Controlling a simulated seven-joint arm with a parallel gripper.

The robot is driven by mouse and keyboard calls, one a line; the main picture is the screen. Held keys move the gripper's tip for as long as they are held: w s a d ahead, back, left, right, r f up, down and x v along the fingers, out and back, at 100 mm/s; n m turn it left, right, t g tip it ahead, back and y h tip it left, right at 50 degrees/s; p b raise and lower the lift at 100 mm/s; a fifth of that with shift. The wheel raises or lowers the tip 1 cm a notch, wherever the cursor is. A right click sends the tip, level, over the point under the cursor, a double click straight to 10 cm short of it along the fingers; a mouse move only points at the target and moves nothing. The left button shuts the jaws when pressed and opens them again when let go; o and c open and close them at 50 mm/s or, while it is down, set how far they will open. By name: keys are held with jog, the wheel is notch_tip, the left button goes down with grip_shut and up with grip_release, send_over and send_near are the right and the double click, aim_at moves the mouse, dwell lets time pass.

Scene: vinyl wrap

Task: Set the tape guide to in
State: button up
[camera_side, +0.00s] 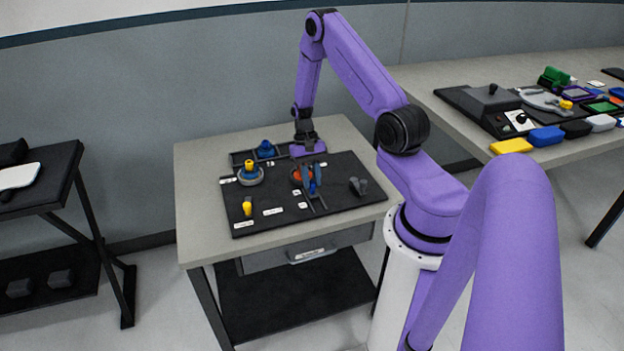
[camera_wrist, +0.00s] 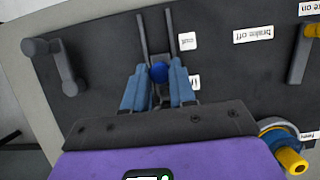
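The tape guide appears to be the slider with a blue ball knob (camera_wrist: 159,72) between two dark parallel rails (camera_wrist: 172,30) on the black panel. A white label beside the rails (camera_wrist: 188,41) reads upside down, seemingly "out". A second label (camera_wrist: 195,82) is partly hidden by my right finger. My gripper (camera_wrist: 159,74) has its blue fingers on either side of the knob, which fills most of the gap between them; whether they press on it is unclear. In the side view, my gripper (camera_side: 312,182) is low over the panel, hiding the knob.
In the wrist view, a "brake off" label (camera_wrist: 253,35) lies right of the rails.

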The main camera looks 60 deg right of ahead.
jog(key=o, duration=0.4)
jog(key=shift+w+d, duration=0.15)
jog(key=shift+c, duration=0.2)
jog(key=shift+r, duration=0.15)
jog(key=v, duration=1.7)
jog(key=shift+r, duration=0.1)
jog(key=s+a+r+n+h, duration=0.1)
jog(key=a+r+n, duration=0.15)
jog(key=a, duration=0.55)
jog(key=s+a+r+n+t+h, duration=0.1)
jog(key=a+r+n, duration=0.1)
jog(key=a+n, duration=0.35)
jog(key=s+a+r+n+h, duration=0.1)
jog(key=a+r+n, duration=0.15)
jog(key=a, duration=0.75)
jog(key=s+a+r+n+t, duration=0.1)
jog(key=s+a+n, duration=0.3)
jog(key=s, duration=0.6)
jog(key=s+a+r+n+t, duration=0.1)
jog(key=s+a+n, duration=0.3)
jog(key=s+n, duration=0.3)
jog(key=s, duration=0.3)
jog(key=shift+s+a+r, duration=0.15)
jog(key=shift+s+a, duration=0.05)
jog(key=shift+a, duration=0.2)
